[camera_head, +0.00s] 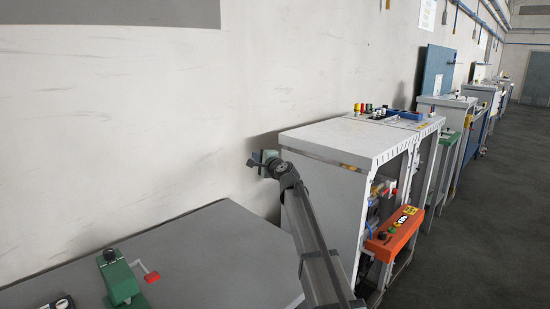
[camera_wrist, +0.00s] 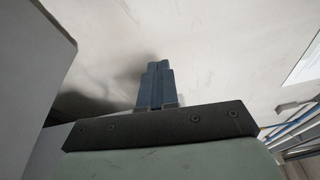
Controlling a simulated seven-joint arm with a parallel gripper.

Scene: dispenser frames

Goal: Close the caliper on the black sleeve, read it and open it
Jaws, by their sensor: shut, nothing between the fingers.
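My gripper (camera_head: 254,163) is at the end of my raised arm, in front of the pale wall and left of the white cabinet. In the wrist view its two blue-grey fingers (camera_wrist: 155,72) are together with nothing between them, pointing at the bare wall. I cannot make out a caliper or a black sleeve in either view. Small items on the cabinet top are too small to identify.
The white cabinet (camera_head: 345,139) carries small coloured parts on top. An orange box (camera_head: 394,235) hangs on its front. A grey table (camera_head: 205,258) holds a green device (camera_head: 121,279) with a red handle. More benches line the wall; the dark floor (camera_head: 505,190) is clear.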

